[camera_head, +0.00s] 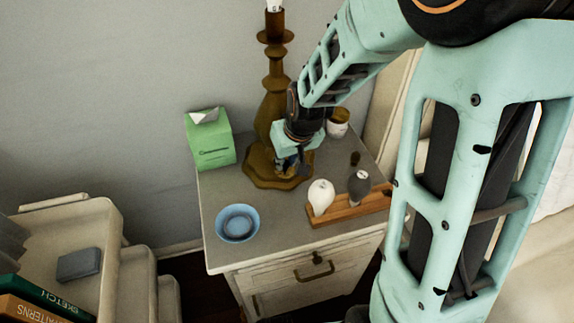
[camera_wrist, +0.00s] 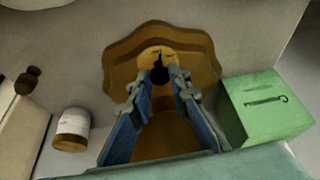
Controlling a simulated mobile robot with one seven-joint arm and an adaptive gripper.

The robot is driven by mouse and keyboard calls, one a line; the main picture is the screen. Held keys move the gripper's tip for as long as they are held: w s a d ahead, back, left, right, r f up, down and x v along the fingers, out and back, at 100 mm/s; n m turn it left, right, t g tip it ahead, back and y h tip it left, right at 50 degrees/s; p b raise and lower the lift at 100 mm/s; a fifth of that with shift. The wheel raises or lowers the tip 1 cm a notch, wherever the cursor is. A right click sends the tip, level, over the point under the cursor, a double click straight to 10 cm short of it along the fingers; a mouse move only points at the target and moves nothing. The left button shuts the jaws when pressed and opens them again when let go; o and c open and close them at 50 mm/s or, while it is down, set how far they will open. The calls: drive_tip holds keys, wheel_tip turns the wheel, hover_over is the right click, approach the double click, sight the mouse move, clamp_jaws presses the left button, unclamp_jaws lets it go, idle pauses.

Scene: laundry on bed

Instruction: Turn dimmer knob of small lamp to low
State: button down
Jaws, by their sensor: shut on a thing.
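The small lamp (camera_head: 272,100) is a brown turned-wood lamp with a scalloped base, standing upright at the back of the nightstand. Its bulb is cut off by the top edge of the head view. In the wrist view the lamp base (camera_wrist: 125,58) fills the upper middle, with a small dark dimmer knob (camera_wrist: 160,75) on it. My gripper (camera_head: 300,166) reaches down at the front right of the lamp base. In the wrist view its two blue fingers (camera_wrist: 160,80) lie on either side of the knob, shut on it. The knob's setting cannot be read.
On the nightstand (camera_head: 222,190) are a green tissue box (camera_head: 209,142) left of the lamp, a blue bowl (camera_head: 237,223) in front, and a wooden tray (camera_head: 352,210) with white and dark shakers. A lidded jar (camera_head: 338,123) stands right of my gripper. A shelf with books is at lower left.

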drive_tip(key=m+b, duration=0.1)
drive_tip(key=m+h+b, duration=0.1)
drive_tip(key=m+b, duration=0.2)
drive_tip(key=b, duration=0.1)
drive_tip(key=shift+a+f+m+h, duration=0.25)
drive_tip(key=shift+a+m+h, duration=0.05)
drive_tip(key=shift+h, duration=0.1)
drive_tip(key=m+h+b, duration=0.1)
drive_tip(key=m+b, duration=0.2)
drive_tip(key=shift+a+r+m, duration=0.1)
drive_tip(key=shift+r+m, duration=0.05)
drive_tip(key=shift+m, duration=0.25)
drive_tip(key=shift+h+b, duration=0.3)
drive_tip(key=c, duration=1.8)
unclamp_jaws()
drive_tip(key=shift+r, duration=0.1)
drive_tip(key=shift+r, duration=0.1)
drive_tip(key=v, duration=0.7)
drive_tip(key=shift+r, duration=0.15)
drive_tip(key=shift+a, duration=0.1)
